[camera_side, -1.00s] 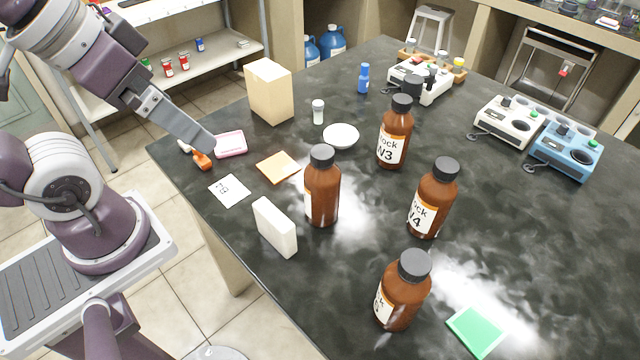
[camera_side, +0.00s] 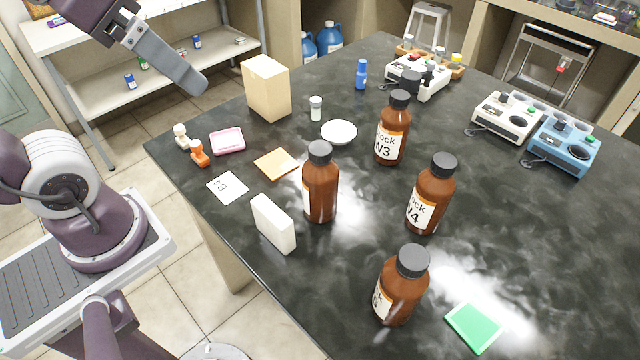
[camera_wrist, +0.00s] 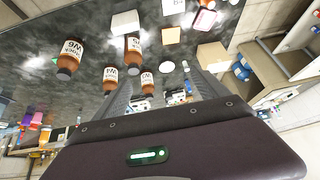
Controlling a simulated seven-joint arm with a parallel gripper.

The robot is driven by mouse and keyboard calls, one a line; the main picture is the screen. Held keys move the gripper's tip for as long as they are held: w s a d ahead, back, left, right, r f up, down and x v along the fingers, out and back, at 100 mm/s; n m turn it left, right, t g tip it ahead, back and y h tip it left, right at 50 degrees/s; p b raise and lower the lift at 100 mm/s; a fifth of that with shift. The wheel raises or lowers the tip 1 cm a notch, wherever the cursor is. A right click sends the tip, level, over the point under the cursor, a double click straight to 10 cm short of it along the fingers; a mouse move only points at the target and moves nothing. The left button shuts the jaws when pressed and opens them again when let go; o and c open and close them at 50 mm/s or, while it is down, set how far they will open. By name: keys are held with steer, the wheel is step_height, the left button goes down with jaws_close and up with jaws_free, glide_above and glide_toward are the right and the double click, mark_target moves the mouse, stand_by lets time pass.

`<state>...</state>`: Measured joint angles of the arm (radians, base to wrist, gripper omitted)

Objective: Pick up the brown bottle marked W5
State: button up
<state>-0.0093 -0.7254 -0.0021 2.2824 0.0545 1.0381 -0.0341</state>
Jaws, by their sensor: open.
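Several brown bottles with black caps stand upright on the dark bench. In the side view, one is marked W3 (camera_side: 391,130) and one W4 (camera_side: 430,196). The labels of the middle bottle (camera_side: 321,185) and the front bottle (camera_side: 402,288) are turned mostly away, so I cannot tell which is W5. In the wrist view, the middle bottle (camera_wrist: 133,52) and the front bottle (camera_wrist: 69,56) show inverted, not clearly readable labels. My gripper (camera_side: 196,84) is raised beyond the bench's left edge, apart from all bottles. Its fingers (camera_wrist: 160,78) are spread and empty in the wrist view.
A white block (camera_side: 273,224) stands close beside the middle bottle. A tan box (camera_side: 266,88), a white dish (camera_side: 339,132) and a pink tray (camera_side: 227,141) are farther back. A green pad (camera_side: 473,327) lies near the front bottle.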

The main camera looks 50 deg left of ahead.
steer(key=w+a+r+m+t, duration=0.1)
steer(key=w+a+r+t, duration=0.15)
steer(key=w, duration=0.45)
steer(key=w+a+r+m+t, duration=0.2)
steer(key=w+r+t, duration=0.1)
steer(key=w, duration=0.4)
steer(key=w+a+r+m+t, duration=0.1)
steer(key=w+a+r+t, duration=0.15)
steer(key=w, duration=0.45)
steer(key=s+d+f+m+g+h, duration=0.65)
steer(key=d+f+h, duration=0.35)
steer(key=d+h, duration=0.2)
glide_toward(337, 189)
steer(key=shift+w+d+f+m+y, duration=0.2)
steer(key=shift+w+d+f, duration=0.1)
steer(key=shift+w+f, duration=0.3)
steer(key=shift+w+d+f+m+y, duration=0.15)
steer(key=shift+w+d+f, duration=0.25)
steer(key=shift+w, duration=0.2)
steer(key=shift+w+d+f, duration=0.1)
steer(key=shift+d+f, duration=0.05)
steer(key=shift+f, duration=0.15)
steer(key=x, duration=0.6)
steer(key=shift+d+r, duration=0.2)
steer(key=shift+d, duration=0.35)
steer(key=shift+r, duration=0.1)
jaws_close()
